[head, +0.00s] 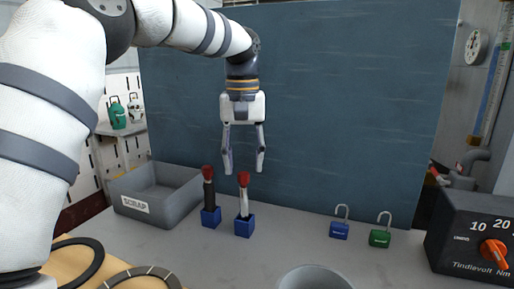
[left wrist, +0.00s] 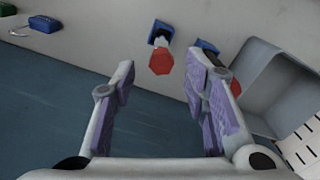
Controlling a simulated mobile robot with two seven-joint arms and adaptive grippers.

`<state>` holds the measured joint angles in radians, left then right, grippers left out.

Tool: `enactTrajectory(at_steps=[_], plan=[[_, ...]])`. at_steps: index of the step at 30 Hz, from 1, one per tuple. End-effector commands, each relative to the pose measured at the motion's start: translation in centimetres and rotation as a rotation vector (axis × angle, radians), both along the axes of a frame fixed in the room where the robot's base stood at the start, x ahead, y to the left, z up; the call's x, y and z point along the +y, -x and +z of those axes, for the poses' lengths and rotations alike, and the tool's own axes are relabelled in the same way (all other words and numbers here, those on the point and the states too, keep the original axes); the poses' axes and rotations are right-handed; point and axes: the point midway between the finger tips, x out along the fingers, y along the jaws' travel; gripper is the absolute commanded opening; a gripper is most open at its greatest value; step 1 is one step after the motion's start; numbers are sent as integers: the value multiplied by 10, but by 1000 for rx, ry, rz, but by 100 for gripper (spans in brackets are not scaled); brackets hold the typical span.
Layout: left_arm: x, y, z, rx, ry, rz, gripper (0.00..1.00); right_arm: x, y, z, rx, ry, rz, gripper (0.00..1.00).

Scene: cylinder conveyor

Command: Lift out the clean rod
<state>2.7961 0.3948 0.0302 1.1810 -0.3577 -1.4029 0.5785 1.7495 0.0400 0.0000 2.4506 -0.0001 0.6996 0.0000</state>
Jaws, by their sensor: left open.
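Two upright rods with red tops stand in blue holders on the table. The pale, clean-looking rod (head: 244,203) is in the right holder (head: 244,227); the dark rod (head: 209,194) is in the left holder (head: 211,217). My left gripper (head: 244,170) points down, open and empty, with its fingertips around and behind the height of the red tops. In the left wrist view, the pale rod's red top (left wrist: 161,62) shows between and beyond the fingers (left wrist: 165,80), nearer the right one. The dark rod is mostly hidden behind that finger; its red top (left wrist: 235,88) peeks out.
A grey scrap bin (head: 160,195) stands left of the rods. A blue padlock (head: 339,230) and a green padlock (head: 380,237) lie to the right. A black dial box (head: 475,240) is at far right. A grey round container (head: 313,279) is in front. Table between rods and padlocks is clear.

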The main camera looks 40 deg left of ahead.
Motion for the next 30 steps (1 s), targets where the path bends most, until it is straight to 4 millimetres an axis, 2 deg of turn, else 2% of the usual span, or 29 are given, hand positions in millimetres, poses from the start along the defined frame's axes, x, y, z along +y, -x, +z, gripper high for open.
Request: enactTrajectory(at_steps=[6, 12, 16, 24, 25, 30], plan=[[0, 1, -54, 5, 4, -1, 41, 0, -2, 2, -7, 0, 0, 100], [0, 1, -93, 2, 2, -1, 41, 0, -2, 1, -5, 0, 0, 100], [0, 0, -106, 0, 1, -1, 41, 0, -1, 1, -4, 0, 0, 100], [0, 0, -108, -1, 1, -1, 41, 0, -1, 1, -5, 0, 0, 100], [0, 0, -108, -1, 1, -1, 39, 0, -1, 1, -5, 0, 0, 100], [0, 0, -108, -1, 1, -1, 0, 0, -1, 1, -4, 0, 0, 100]])
